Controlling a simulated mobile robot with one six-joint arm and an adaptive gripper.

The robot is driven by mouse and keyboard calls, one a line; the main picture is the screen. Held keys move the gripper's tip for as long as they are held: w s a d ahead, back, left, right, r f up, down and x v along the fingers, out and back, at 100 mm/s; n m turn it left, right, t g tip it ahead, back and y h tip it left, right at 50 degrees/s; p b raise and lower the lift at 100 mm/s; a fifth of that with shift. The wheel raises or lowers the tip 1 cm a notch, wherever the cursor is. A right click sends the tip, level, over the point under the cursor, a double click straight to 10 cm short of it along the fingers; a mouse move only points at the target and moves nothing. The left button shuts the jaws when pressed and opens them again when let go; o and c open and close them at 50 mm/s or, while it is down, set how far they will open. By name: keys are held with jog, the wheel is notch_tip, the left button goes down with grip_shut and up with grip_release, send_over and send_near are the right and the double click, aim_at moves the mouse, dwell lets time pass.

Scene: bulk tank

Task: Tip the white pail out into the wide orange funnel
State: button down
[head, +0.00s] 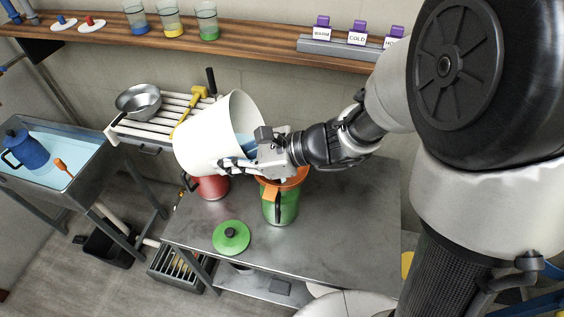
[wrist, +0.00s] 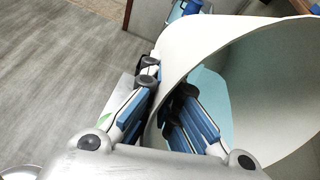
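The white pail (head: 205,143) is held above the steel table, tilted with its mouth toward the right. Its inside shows in the wrist view (wrist: 275,85), with a pale blue patch that looks like liquid (wrist: 213,88). My gripper (head: 232,163) is shut on the pail's wall. In the wrist view its blue-padded fingers (wrist: 168,88) sit one outside and one inside the rim. The wide orange funnel (head: 296,179) sits on a green jug (head: 284,208), right of and below the pail. My gripper and wrist partly hide the funnel. No stream of liquid is visible.
A red pot (head: 212,188) stands below the pail, partly hidden. A green lid (head: 231,237) lies on the table (head: 345,225). A slatted rack with a steel pan (head: 138,101) is behind. A sink (head: 75,180) holds a blue jug (head: 27,148). The table's right side is clear.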

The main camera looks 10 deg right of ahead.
jog(key=shift+w+d, duration=0.1)
jog(key=shift+d, duration=0.15)
jog(key=shift+a+b, duration=0.15)
jog(key=shift+b, duration=0.15)
jog(key=shift+d, duration=0.2)
jog(key=shift+a+y, duration=0.1)
jog(key=shift+y, duration=0.2)
jog(key=shift+b, duration=0.35)
